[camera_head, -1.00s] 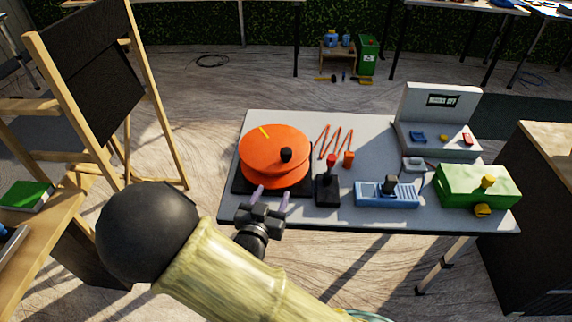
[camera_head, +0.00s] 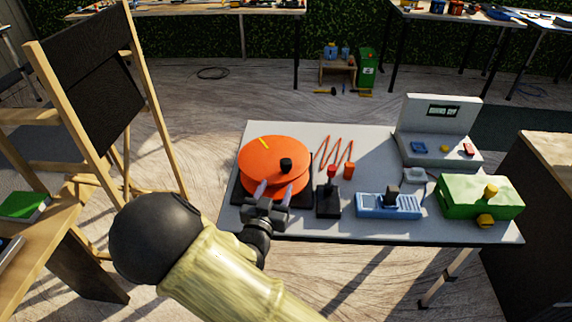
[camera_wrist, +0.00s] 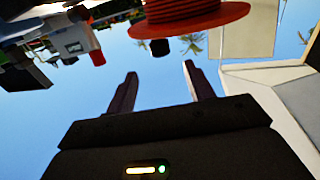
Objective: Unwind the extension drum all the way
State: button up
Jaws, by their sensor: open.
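The orange extension drum (camera_head: 262,157) sits on a dark base (camera_head: 237,190) at the left end of the grey table. It has a black knob (camera_head: 286,165) on its top and a yellow mark near its far edge. An orange zigzag cord (camera_head: 336,152) lies to its right, with an orange block (camera_head: 348,170) at its end. My gripper (camera_head: 273,190) is open and empty at the drum's near side, just short of the knob. In the wrist view the fingers (camera_wrist: 160,85) are apart, and the drum's red rim (camera_wrist: 190,22) shows beyond them at the top.
Right of the drum stand a black joystick box (camera_head: 328,198) with a red top, a blue device (camera_head: 388,206) with a dark lever, and a green box (camera_head: 478,197) with yellow knobs. A grey console (camera_head: 440,140) stands behind. A wooden chair (camera_head: 95,150) is at the left.

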aim_at(284, 168)
jog(key=b+x, duration=0.1)
jog(key=x, duration=1)
jog(key=shift+c, duration=0.4)
jog(key=shift+a, duration=0.1)
grip_shut()
